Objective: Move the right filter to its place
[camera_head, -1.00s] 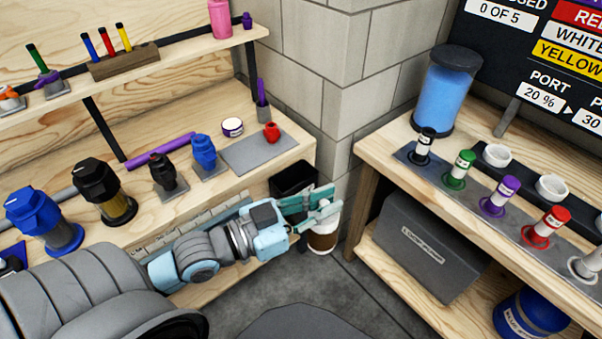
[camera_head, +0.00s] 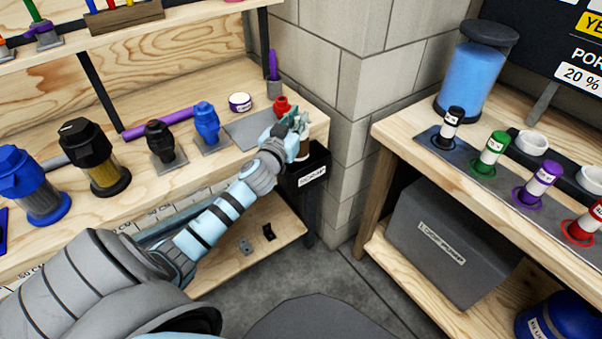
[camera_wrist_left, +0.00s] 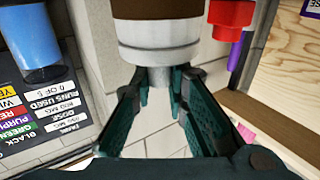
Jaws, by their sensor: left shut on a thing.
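My left gripper (camera_head: 297,127) is shut on a brown and white cylindrical filter (camera_head: 304,149). In the left wrist view the filter (camera_wrist_left: 158,50) fills the top middle, with its grey stem between the green fingers (camera_wrist_left: 160,92). In the head view the filter is partly hidden by the gripper. It hangs at the right end of the wooden bench, over or close to a black bin (camera_head: 306,184); I cannot tell how far above. My right gripper is not in view.
On the bench stand a small red part (camera_head: 281,105), a small blue housing (camera_head: 206,122), a small black one (camera_head: 158,142), a black and amber one (camera_head: 95,158) and a large blue one (camera_head: 30,185). A grey block wall (camera_head: 352,130) is right of the gripper.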

